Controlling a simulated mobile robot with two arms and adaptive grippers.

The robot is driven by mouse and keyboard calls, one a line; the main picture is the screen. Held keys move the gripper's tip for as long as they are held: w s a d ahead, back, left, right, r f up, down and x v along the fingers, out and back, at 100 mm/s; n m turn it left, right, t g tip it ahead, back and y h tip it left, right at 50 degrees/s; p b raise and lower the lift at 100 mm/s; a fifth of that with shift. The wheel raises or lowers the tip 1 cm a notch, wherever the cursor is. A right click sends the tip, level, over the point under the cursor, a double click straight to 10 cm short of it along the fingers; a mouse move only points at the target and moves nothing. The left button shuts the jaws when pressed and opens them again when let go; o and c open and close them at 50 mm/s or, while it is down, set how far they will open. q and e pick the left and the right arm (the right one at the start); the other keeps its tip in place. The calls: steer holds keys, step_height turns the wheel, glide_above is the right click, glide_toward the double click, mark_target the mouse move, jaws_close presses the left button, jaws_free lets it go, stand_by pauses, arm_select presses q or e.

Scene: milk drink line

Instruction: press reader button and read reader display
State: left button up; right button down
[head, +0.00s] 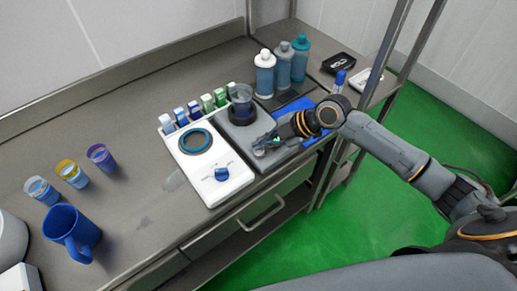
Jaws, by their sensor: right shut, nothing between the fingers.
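A dark grey device (235,132), which looks like the reader, stands on the steel bench. A clear cup with bluish contents (241,95) sits in the dark round holder at its back. My right gripper (263,147) is shut and empty, over the front part of this device. Its fingertips are at or just above the front panel; I cannot tell whether they touch it. The gripper covers much of that panel, and I cannot make out the button or any display reading. My left gripper is out of view.
A white device (201,184) with a blue ring and blue knob stands close on the left. Several small cartons line up behind it. Bottles (264,74) stand behind the reader, a blue mat (316,118) to its right. A blue jug (72,232) and cups are at left.

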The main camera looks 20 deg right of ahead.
mark_target(262, 151)
steer(key=shift+f+b, duration=0.4)
steer(key=shift+f, duration=0.1)
steer(key=shift+r, duration=0.1)
stand_by(0.5)
steer(key=shift+r+p, duration=0.7)
steer(key=shift+r, duration=0.1)
step_height(262, 151, up, 5)
steer(key=p, duration=0.4)
steer(key=shift+r, duration=0.1)
stand_by(0.5)
